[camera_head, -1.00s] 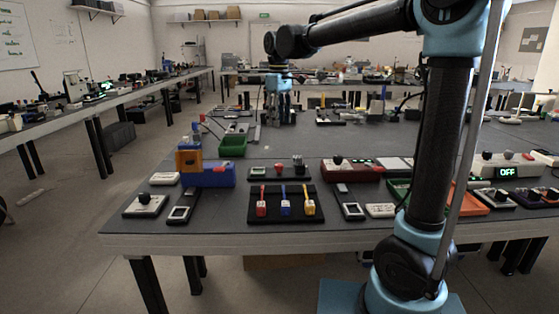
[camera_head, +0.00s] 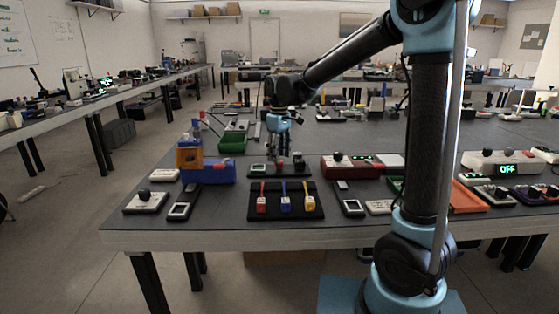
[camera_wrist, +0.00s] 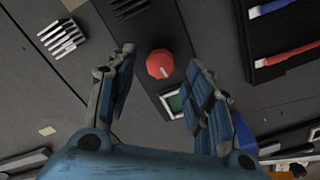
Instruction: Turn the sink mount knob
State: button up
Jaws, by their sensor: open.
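The red faceted knob (camera_wrist: 160,63) sits on a grey narrow device (camera_head: 263,172) near the middle of the table, with a small white pointer mark on it. The same device has a small green screen (camera_wrist: 173,103) on one side of the knob and a dark finned block (camera_wrist: 128,9) on the other. My gripper (camera_wrist: 161,57) is open and empty, pointing down above the device. In the wrist view the knob shows between its two fingers, and neither finger appears to touch it. In the head view my gripper (camera_head: 281,153) partly covers the device.
A black panel with red, blue and yellow switches (camera_head: 286,215) lies in front of the device. A blue and orange block (camera_head: 205,172) and a green bin (camera_head: 232,142) stand to the left. A red box with a black knob (camera_head: 350,168) stands to the right.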

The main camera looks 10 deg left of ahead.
jog(key=shift+f, duration=1.25)
jog(key=c, duration=1)
jog(key=shift+m, duration=1.2)
jog(key=shift+c, duration=0.2)
jog(key=o, duration=1)
jog(key=shift+o, duration=0.2)
jog(key=shift+r, duration=0.15)
